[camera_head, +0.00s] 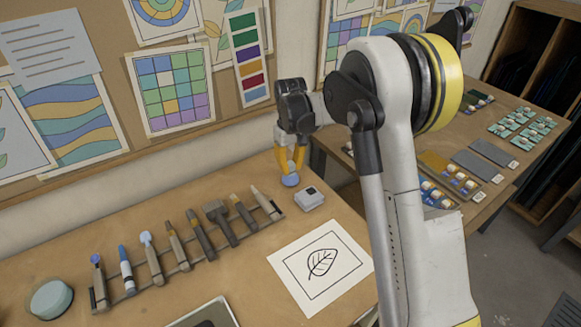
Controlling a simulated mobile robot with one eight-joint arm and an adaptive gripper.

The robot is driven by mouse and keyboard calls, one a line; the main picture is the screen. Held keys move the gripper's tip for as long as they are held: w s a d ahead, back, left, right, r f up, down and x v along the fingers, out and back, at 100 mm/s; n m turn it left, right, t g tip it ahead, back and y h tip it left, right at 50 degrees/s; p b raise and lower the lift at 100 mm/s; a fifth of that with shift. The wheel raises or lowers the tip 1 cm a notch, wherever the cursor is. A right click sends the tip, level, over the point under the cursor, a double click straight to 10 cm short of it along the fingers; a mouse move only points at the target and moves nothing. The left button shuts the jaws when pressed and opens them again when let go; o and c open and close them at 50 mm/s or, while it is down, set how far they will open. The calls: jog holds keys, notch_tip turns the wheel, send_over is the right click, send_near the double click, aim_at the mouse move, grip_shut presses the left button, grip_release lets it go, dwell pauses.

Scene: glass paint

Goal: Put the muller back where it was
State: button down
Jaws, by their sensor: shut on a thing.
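The muller (290,181), a small blue piece with a rounded end, shows just below my yellow fingertips. My gripper (290,168) points down and is shut on it at the back of the wooden workbench (215,280). The fingers hide its upper part, and I cannot tell whether its underside touches the bench. It is beyond the right end of the tool rack (185,268) and left of a small grey box (309,199).
The rack holds several brushes and tools in a row. A leaf drawing (320,264) lies at the bench's right. A round teal container (51,299) stands at the left front. A pinboard wall rises behind. A second table (480,135) carries trays and small jars.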

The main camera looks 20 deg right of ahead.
jog(key=shift+f, duration=0.3)
jog(key=c, duration=1.3)
grip_release()
jog(key=shift+c, duration=0.2)
